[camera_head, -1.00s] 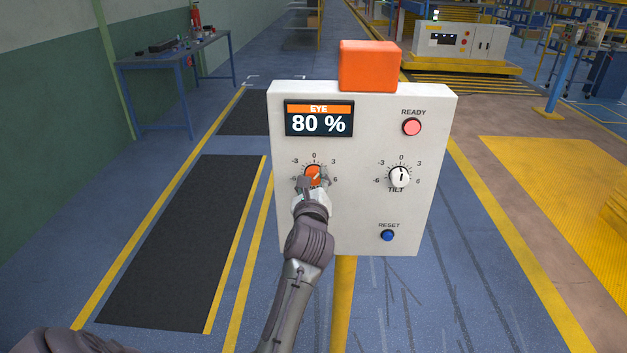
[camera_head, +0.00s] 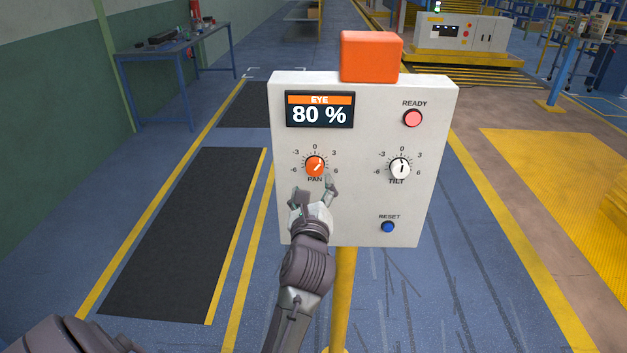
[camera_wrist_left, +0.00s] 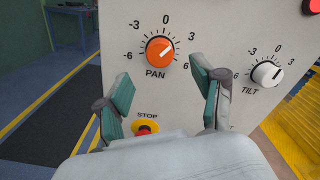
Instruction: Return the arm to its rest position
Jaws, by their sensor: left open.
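My left gripper (camera_head: 314,190) is open and empty in front of the white control panel (camera_head: 350,215), just below the orange PAN knob (camera_head: 315,166). Its fingers are apart from the knob. In the left wrist view the open fingers (camera_wrist_left: 167,98) stand below the PAN knob (camera_wrist_left: 160,51), whose pointer is turned up and to the right. The white TILT knob (camera_head: 400,168) is to the right. The display (camera_head: 319,110) reads EYE 80 %. My right gripper is not in view.
A red STOP button (camera_wrist_left: 146,128) shows between the fingers in the wrist view. The panel also has a pink READY lamp (camera_head: 412,118), a blue RESET button (camera_head: 388,227) and an orange box (camera_head: 371,56) on top. A workbench (camera_head: 175,50) stands at the back left.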

